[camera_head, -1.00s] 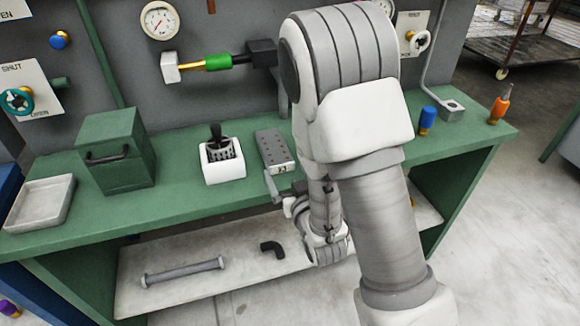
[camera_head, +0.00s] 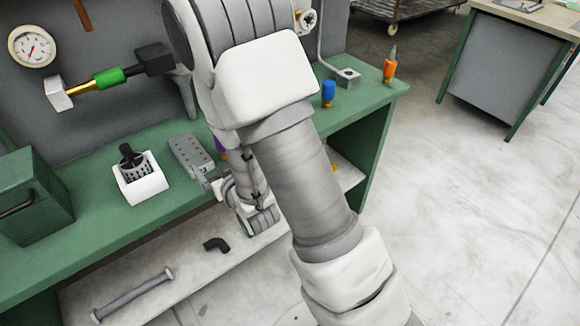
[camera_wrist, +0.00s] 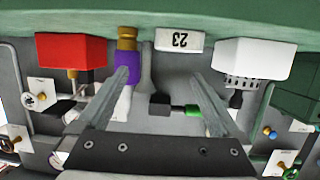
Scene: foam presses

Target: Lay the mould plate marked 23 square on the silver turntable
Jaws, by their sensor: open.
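The mould plate marked 23 (camera_head: 189,151) is a grey block with rows of holes, lying on the green bench left of my arm. Its white end face with the number 23 shows upside down in the wrist view (camera_wrist: 180,42). My gripper (camera_wrist: 160,78) is open, with nothing between its fingers. In the head view, my gripper (camera_head: 204,181) is partly hidden, by the bench's front edge close to the plate's near end. I cannot make out a silver turntable in either view.
A white holder (camera_head: 140,185) with a black-handled tool stands left of the plate. A purple-and-gold piece (camera_wrist: 127,62) and a red block (camera_wrist: 70,48) stand on the plate's other side. A green box (camera_head: 30,195) is far left. A second table (camera_head: 505,70) stands beyond open floor at right.

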